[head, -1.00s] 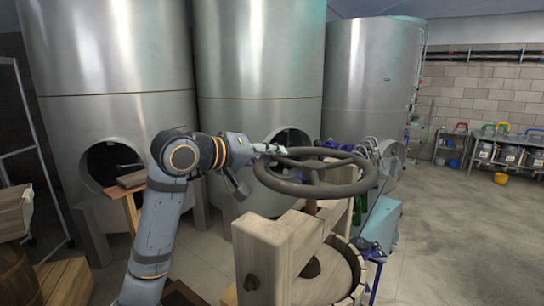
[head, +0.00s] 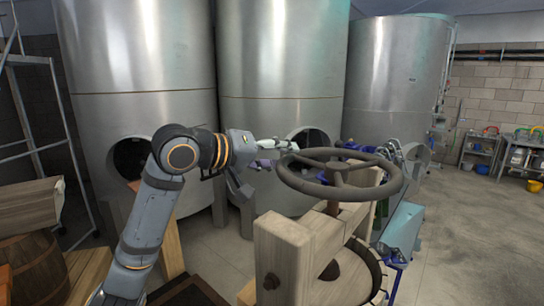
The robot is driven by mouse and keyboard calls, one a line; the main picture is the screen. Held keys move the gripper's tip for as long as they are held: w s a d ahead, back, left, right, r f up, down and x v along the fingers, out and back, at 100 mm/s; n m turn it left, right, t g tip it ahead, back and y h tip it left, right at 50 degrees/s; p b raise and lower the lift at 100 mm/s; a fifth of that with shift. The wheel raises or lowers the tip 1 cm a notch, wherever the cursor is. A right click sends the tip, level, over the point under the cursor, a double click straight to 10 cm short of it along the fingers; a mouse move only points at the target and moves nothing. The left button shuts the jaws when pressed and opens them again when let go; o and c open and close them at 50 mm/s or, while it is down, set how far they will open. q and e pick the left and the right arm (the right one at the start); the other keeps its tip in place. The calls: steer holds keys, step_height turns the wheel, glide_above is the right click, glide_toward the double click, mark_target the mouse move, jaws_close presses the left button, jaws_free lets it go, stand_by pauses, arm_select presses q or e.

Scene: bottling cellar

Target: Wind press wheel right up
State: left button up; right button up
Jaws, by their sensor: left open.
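The press wheel (head: 394,184) is a dark round handwheel with spokes, lying level on top of a screw shaft (head: 333,207). The shaft rises from the pale wooden frame of the press (head: 284,246). My left gripper (head: 284,147) is open at the far left of the wheel's rim, fingers pointing right. Its fingertips are close to the rim; I cannot tell whether they touch it. Nothing shows between its fingers. My right gripper is not in view.
Large steel tanks (head: 137,60) stand behind the press. A blue-green machine (head: 402,228) is close on its right. A wooden barrel (head: 35,268) stands at the lower left. The floor at the right (head: 480,235) is clear.

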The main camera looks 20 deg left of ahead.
arm_select(q)
steer(key=shift+v, duration=1.7)
